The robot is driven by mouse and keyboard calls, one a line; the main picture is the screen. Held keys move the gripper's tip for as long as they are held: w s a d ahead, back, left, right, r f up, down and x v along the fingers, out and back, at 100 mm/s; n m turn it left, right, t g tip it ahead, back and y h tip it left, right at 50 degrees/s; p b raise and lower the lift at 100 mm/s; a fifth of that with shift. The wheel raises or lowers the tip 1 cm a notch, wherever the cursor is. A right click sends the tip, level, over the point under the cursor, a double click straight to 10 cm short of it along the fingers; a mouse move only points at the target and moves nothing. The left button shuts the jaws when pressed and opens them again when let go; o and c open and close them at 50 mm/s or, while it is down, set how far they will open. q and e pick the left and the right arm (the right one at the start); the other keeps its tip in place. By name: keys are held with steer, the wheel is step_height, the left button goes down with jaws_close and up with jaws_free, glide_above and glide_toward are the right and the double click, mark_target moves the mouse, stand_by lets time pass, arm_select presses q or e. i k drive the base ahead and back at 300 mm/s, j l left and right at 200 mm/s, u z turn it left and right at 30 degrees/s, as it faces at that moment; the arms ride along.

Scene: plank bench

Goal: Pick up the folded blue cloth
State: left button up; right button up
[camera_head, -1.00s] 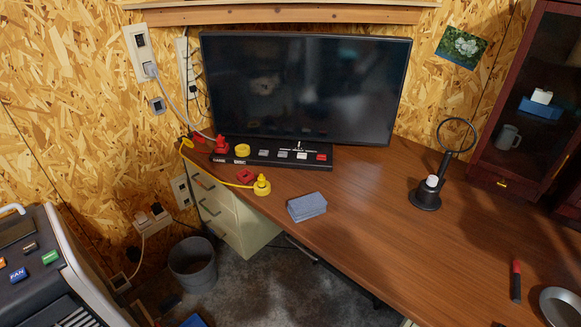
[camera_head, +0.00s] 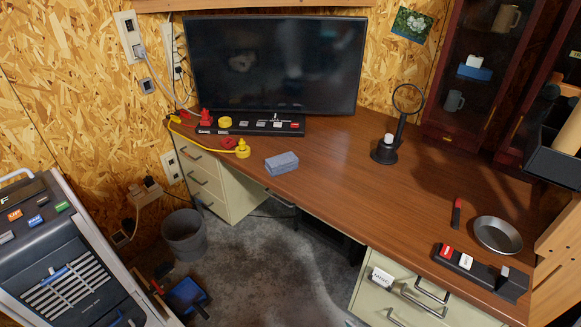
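The folded blue cloth (camera_head: 282,163) lies flat as a small grey-blue block on the brown wooden desk (camera_head: 345,190), near its front edge and left of the middle. Nothing covers it or touches it. Neither of my grippers shows in the head view.
Behind the cloth are a yellow plug (camera_head: 242,149) with its cord, a black switch strip (camera_head: 262,125) and a monitor (camera_head: 275,65). A black ring stand (camera_head: 386,149) is to the right. A metal dish (camera_head: 497,235) and a switch box (camera_head: 468,262) sit further right. The desk around the cloth is clear.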

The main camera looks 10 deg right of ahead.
mark_target(277, 165)
steer(key=z, duration=1.35)
steer(key=j+z, duration=0.15)
steer(key=j, duration=0.25)
steer(key=i+j+z, duration=0.1)
steer(key=j, duration=0.35)
